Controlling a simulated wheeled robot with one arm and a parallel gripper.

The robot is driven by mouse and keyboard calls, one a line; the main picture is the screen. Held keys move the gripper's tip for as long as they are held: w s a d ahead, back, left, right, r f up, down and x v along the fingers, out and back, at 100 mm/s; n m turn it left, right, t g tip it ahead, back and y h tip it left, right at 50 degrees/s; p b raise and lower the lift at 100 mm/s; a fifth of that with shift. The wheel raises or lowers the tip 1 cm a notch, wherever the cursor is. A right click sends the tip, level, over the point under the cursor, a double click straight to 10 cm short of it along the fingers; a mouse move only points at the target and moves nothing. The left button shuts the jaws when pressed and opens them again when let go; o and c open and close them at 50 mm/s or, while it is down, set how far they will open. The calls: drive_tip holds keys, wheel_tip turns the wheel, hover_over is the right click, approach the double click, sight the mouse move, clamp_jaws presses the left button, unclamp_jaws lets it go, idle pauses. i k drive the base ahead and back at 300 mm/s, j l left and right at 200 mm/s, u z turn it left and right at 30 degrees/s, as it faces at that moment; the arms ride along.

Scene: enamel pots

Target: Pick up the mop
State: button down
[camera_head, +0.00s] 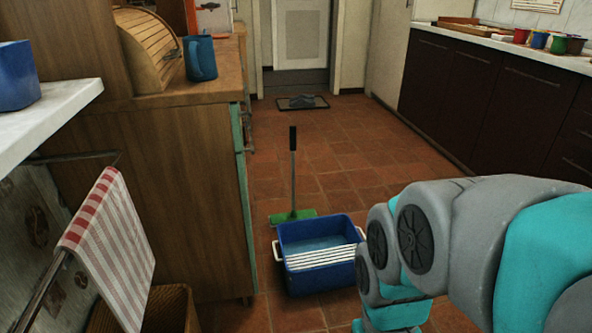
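The mop (293,172) stands upright on the tiled floor, in the middle of the view. It has a black grip on top, a thin grey pole and a flat green head. The head rests on the floor just behind a blue bucket, which hides part of its near side. My arm reaches in from the right and bends down past the bottom edge. My gripper is not in view, and nothing of mine touches the mop.
The blue bucket (308,279) with a white slatted wringer stands in front of the mop. A wooden cabinet (185,190) is close on the left. Dark cupboards (480,95) line the right. A dark mat (302,102) lies by the door. Floor behind the mop is clear.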

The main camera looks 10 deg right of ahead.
sight(275, 220)
drive_tip(key=i+l+z, duration=0.25)
drive_tip(key=l+z, duration=0.15)
drive_tip(key=i+l+z, duration=0.5)
drive_tip(key=i+z, duration=0.25)
drive_tip(key=i+l+z, duration=0.15)
drive_tip(key=i+z, duration=0.2)
drive_tip(key=i+u, duration=0.35)
drive_tip(key=i+l+u, duration=0.15)
drive_tip(key=i+u, duration=0.2)
drive_tip(key=i+j+u, duration=0.1)
drive_tip(key=i+u, duration=0.15)
drive_tip(key=u, duration=0.2)
drive_tip(key=i+u, duration=0.3)
drive_tip(key=u, duration=0.2)
drive_tip(key=i+l+u, duration=0.1)
drive_tip(key=i+u, duration=0.15)
drive_tip(key=u, duration=0.2)
drive_tip(key=i+l+u, duration=0.25)
drive_tip(key=u, duration=0.2)
drive_tip(key=i+l+u, duration=0.1)
drive_tip(key=i+l, duration=0.1)
drive_tip(key=i, duration=0.1)
